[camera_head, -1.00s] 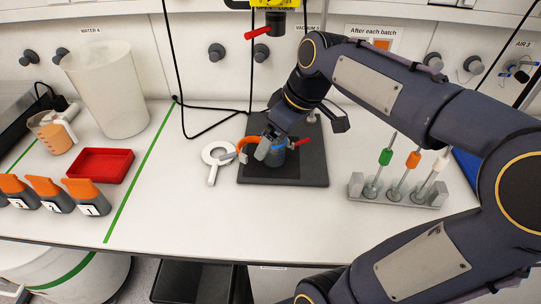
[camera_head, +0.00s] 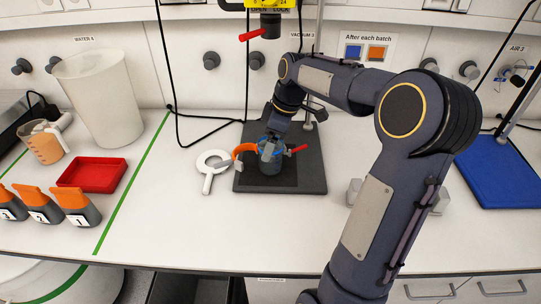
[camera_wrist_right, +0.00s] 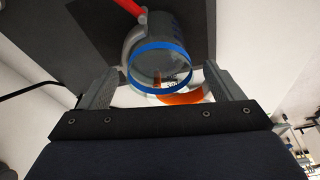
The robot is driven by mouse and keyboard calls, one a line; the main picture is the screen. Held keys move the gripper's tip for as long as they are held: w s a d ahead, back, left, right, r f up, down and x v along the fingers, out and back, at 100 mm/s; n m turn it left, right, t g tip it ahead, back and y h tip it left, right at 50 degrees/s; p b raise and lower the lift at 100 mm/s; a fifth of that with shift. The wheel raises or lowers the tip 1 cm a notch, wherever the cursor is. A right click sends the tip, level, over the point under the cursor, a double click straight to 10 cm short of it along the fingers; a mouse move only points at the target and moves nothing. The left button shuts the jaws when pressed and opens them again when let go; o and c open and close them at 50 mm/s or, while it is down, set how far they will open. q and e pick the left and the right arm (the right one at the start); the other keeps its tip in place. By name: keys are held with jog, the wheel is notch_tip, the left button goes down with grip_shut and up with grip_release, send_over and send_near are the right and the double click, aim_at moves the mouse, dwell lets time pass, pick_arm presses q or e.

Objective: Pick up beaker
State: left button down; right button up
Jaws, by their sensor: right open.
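A dark grey vessel with a blue rim (camera_head: 270,167), which looks like a beaker, stands on a black board (camera_head: 312,180) at mid-table. An orange curved part (camera_head: 243,149) is on its left and a red lever (camera_head: 297,149) on its right. My right gripper (camera_head: 268,148) is at the vessel's top, partly covering it. In the right wrist view, the gripper's fingers (camera_wrist_right: 160,75) are spread apart, with the blue-rimmed vessel (camera_wrist_right: 165,62) between and beyond the tips. I cannot tell whether they touch it. A clear jug with orange liquid (camera_head: 45,147) stands far left. My left gripper is out of view.
A red tray (camera_head: 92,174), a tall white bin (camera_head: 102,98) and several orange-topped grey containers (camera_head: 75,205) are further left. A blue mat (camera_head: 498,172) is at right. My arm mostly covers a metal rack (camera_head: 440,201).

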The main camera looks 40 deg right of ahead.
jog(key=shift+f, duration=0.25)
jog(key=c, duration=1.6)
jog(key=shift+c, duration=0.2)
jog(key=shift+r, duration=0.15)
